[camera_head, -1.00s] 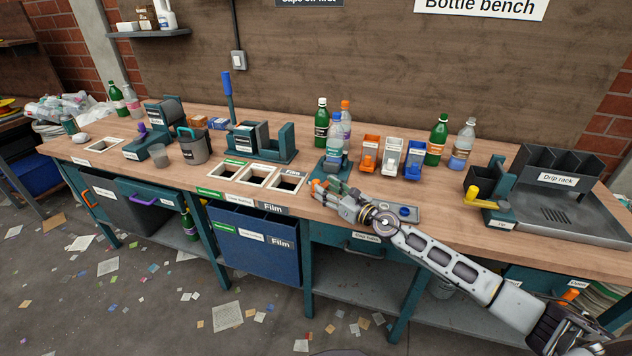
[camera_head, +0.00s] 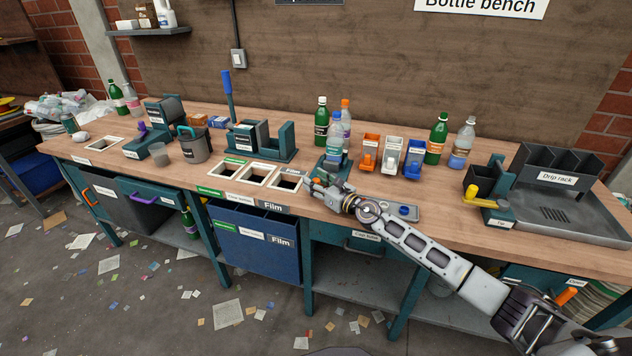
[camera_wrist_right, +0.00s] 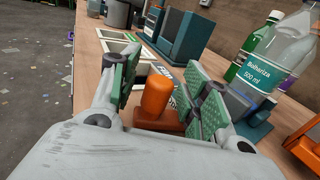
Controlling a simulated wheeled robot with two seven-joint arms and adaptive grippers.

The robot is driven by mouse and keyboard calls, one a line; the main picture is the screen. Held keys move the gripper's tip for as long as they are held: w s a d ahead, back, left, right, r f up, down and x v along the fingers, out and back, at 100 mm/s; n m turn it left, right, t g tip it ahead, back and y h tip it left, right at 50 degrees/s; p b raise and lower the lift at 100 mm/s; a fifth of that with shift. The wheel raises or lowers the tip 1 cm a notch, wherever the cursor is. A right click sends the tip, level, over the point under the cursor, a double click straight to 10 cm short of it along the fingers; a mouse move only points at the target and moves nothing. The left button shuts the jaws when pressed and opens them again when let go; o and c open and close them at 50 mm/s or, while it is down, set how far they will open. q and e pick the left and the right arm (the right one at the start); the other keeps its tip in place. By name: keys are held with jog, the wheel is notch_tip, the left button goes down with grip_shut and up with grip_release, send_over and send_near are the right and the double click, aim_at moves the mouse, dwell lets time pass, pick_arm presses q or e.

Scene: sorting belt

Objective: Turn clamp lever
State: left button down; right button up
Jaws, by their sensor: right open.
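The orange clamp lever (camera_wrist_right: 157,97) stands up between the two green-padded fingers of my right gripper (camera_wrist_right: 160,90) in the right wrist view. The fingers are open, one on each side of the lever, and I see no firm grip on it. In the head view my right gripper (camera_head: 314,188) is at the front of the teal clamp (camera_head: 330,166), and it hides most of the lever. My left gripper is out of view.
Left of the clamp are framed film openings (camera_head: 262,174) in the bench. The drip rack (camera_head: 556,205) is far right.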

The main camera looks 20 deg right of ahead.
grip_shut()
dwell(0.6)
